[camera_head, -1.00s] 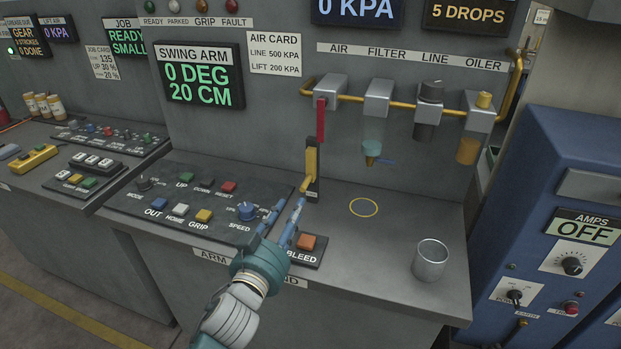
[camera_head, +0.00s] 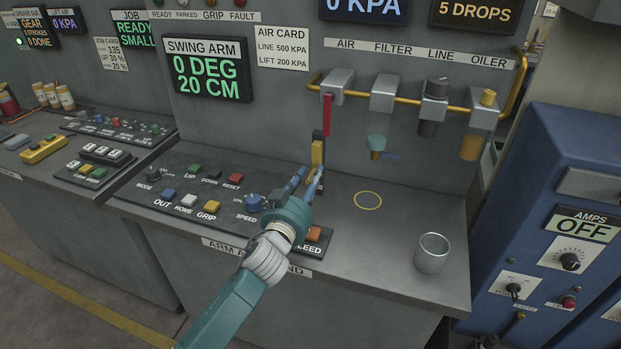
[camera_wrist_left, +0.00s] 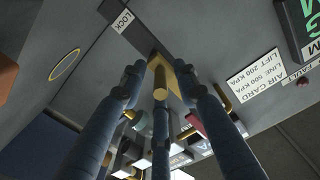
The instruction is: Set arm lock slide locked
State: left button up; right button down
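The arm lock slide is a yellow piece (camera_head: 317,153) standing at the back of the console, below the red lever. In the left wrist view its yellow peg (camera_wrist_left: 160,85) points toward the camera, close to a LOCK label (camera_wrist_left: 122,21). My left gripper (camera_head: 308,174) has its blue fingers at the slide and covers its lower part. In the left wrist view the fingers (camera_wrist_left: 160,80) are spread around the peg, with gaps at the sides. I cannot tell whether any finger touches it. My right gripper is not in view.
The red lever (camera_head: 327,114) hangs just above the slide. The filter bowl (camera_head: 377,142) is to its right. A button panel (camera_head: 200,190) lies left of the gripper, and the orange bleed button (camera_head: 313,234) is beneath it. A metal cup (camera_head: 432,253) stands at right.

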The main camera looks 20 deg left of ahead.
aim_at(316, 153)
pick_arm(q)
jog(key=c, duration=0.6)
grip_shut()
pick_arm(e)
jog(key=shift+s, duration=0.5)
